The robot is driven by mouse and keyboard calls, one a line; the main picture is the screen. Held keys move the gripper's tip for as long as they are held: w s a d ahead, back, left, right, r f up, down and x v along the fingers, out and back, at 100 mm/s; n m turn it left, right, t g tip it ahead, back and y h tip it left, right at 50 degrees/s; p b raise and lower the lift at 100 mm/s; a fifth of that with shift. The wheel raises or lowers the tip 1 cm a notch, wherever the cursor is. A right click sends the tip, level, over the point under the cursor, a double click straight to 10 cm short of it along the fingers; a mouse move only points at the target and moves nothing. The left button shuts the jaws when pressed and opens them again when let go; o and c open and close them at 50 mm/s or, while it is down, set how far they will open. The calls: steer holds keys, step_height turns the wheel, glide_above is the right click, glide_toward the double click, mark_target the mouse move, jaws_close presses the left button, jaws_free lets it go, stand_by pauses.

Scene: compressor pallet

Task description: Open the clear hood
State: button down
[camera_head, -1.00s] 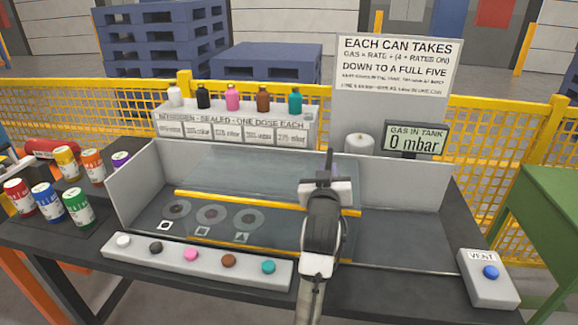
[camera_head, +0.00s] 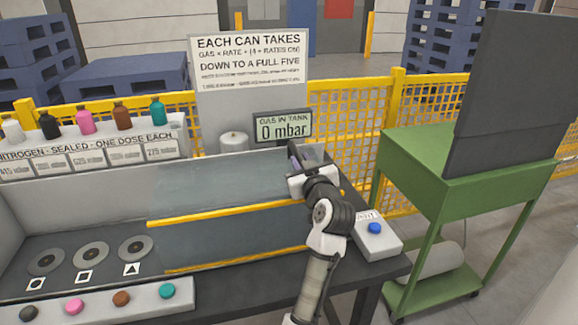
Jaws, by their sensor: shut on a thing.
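The clear hood (camera_head: 225,237) is a see-through cover with a yellow bar along its upper front edge and another along its bottom. It stands over the right part of the grey-walled bay on the bench. Three round grey seats, marked circle (camera_head: 46,262), square (camera_head: 91,255) and triangle (camera_head: 137,250), lie uncovered to its left. My gripper (camera_head: 300,160) is at the hood's right end, shut on the hood. My wrist hides the exact grip point.
A gauge reading 0 mbar (camera_head: 283,127) stands behind the bay. A box with a blue button (camera_head: 375,228) is close right of my arm. Coloured buttons (camera_head: 121,298) line the front left. A green cart (camera_head: 440,170) stands right. Bottles (camera_head: 84,121) stand back left.

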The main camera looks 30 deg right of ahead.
stand_by(0.3)
steer(key=c, duration=1.4)
jaws_free()
steer(key=shift+o, duration=0.2)
steer(key=shift+s, duration=0.1)
steer(key=shift+s, duration=0.3)
steer(key=b+v, duration=0.3)
steer(key=v, duration=1)
steer(key=shift+a+r, duration=0.1)
